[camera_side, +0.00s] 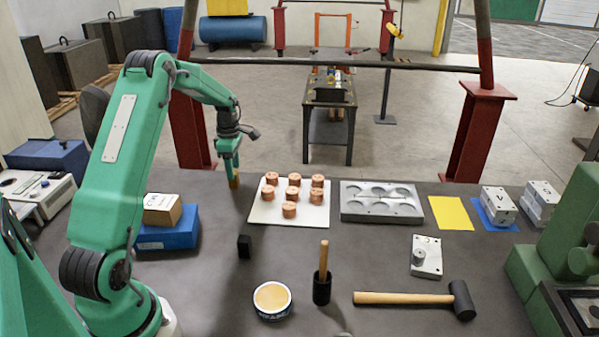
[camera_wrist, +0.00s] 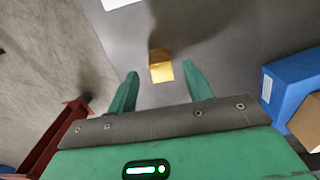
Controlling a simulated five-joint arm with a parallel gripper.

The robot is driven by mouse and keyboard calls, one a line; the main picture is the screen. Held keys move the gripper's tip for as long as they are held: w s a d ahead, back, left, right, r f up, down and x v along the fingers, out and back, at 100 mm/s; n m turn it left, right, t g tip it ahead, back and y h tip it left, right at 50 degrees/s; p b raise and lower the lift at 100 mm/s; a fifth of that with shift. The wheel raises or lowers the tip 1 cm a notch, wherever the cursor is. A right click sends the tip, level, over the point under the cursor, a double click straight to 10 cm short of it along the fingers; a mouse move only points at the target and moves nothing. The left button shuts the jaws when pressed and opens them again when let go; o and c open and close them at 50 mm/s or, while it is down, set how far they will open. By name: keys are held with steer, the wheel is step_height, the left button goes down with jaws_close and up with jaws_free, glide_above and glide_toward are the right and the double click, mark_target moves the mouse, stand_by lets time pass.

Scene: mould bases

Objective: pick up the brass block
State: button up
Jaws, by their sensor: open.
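The brass block (camera_wrist: 161,70) is small and gold-coloured. In the wrist view it stands on the dark table just beyond the gap between my two fingertips. In the side view the brass block (camera_side: 234,183) shows at the tips of my gripper (camera_side: 231,172), near the table's back edge, partly hidden by the fingers. My gripper is open and points down over the block, with a finger to each side of it. I cannot tell how much height is left between the fingertips and the table.
A white board (camera_side: 258,214) with several copper cylinders lies to the right. A blue box (camera_side: 168,238) with a cardboard box (camera_side: 162,210) on it stands to the left. A small black block (camera_side: 244,246) stands in front. A grey mould plate (camera_side: 381,216) lies farther right.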

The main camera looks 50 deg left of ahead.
steer(key=shift+s+f, duration=0.15)
steer(key=shift+f, duration=2.25)
steer(key=shift+c, duration=0.2)
steer(key=shift+r, duration=0.1)
jaws_close()
